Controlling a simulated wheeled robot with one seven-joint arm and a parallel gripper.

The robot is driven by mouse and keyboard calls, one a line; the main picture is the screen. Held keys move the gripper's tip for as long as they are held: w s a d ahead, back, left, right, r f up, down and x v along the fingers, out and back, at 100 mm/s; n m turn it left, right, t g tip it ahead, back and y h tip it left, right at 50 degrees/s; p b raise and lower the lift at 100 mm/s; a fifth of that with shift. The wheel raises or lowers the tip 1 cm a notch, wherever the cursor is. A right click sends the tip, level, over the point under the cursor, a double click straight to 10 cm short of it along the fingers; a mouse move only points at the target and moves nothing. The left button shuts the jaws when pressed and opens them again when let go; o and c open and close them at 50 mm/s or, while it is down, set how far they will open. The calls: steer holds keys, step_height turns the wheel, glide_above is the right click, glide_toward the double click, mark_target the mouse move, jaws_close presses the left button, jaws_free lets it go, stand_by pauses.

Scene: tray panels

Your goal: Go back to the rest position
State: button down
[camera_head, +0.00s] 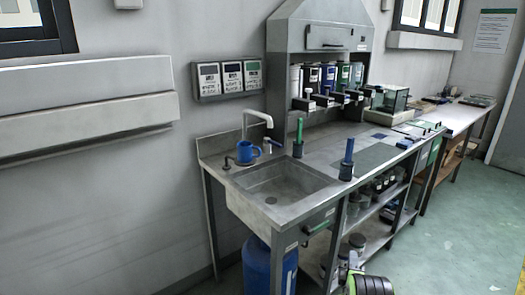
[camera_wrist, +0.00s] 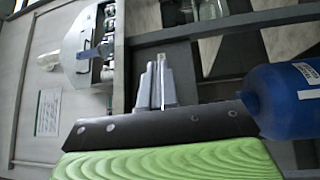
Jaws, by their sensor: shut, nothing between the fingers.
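My gripper (camera_wrist: 158,80) shows in the wrist view as two grey fingers close together, with nothing between them. Below them are a dark bar and a green ridged part, which look like my own parts. In the head view, a green and black piece that seems to be part of my arm shows at the bottom edge, below the bench; the fingertips cannot be made out there.
A steel bench with a sink (camera_head: 280,190) stands against the wall, with a blue mug (camera_head: 244,152) beside the sink. A blue barrel (camera_head: 257,268) stands under it and shows close by in the wrist view (camera_wrist: 285,100). Green floor (camera_head: 455,235) at right is clear.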

step_height(320, 180, up, 13)
steer(key=m+g, duration=0.3)
steer(key=m, duration=0.2)
steer(key=s+a+r+m+g, duration=0.3)
steer(key=s+a+r+m, duration=0.15)
steer(key=s+r, duration=0.5)
steer(key=s+a+r+m+g+y, duration=0.15)
steer(key=s+a, duration=0.25)
steer(key=s, duration=0.7)
steer(key=s+a+r+m+g+y, duration=0.1)
steer(key=s+a+m+g+y, duration=0.15)
steer(key=s, duration=0.95)
steer(key=s+a+r+m+g+y, duration=0.1)
steer(key=s+a+g, duration=0.25)
steer(key=s, duration=0.75)
step_height(320, 180, up, 16)
steer(key=s+a+p, duration=0.1)
steer(key=p, duration=1.5)
steer(key=shift+p, duration=0.3)
steer(key=shift+t, duration=0.25)
steer(key=shift+f, duration=0.1)
